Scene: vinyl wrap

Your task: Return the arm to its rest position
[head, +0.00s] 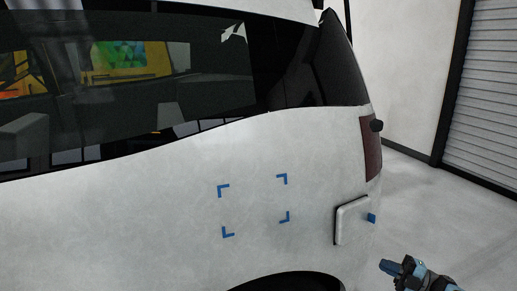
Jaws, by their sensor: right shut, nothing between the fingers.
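My right gripper (390,266) is at the bottom right of the head view, low beside the rear of a white vehicle (130,210). Its fingers are shut with nothing between them, and it is apart from the body panel. Only the gripper and a short part of my right arm show; the rest is cut off by the lower edge. My left gripper is not in view.
Four blue corner marks outline a bare area of the panel (254,206). A raised square flap (352,220) and a small blue piece (372,218) are near my right gripper. The wheel arch (290,282) is below. Open floor (455,225) lies to the right.

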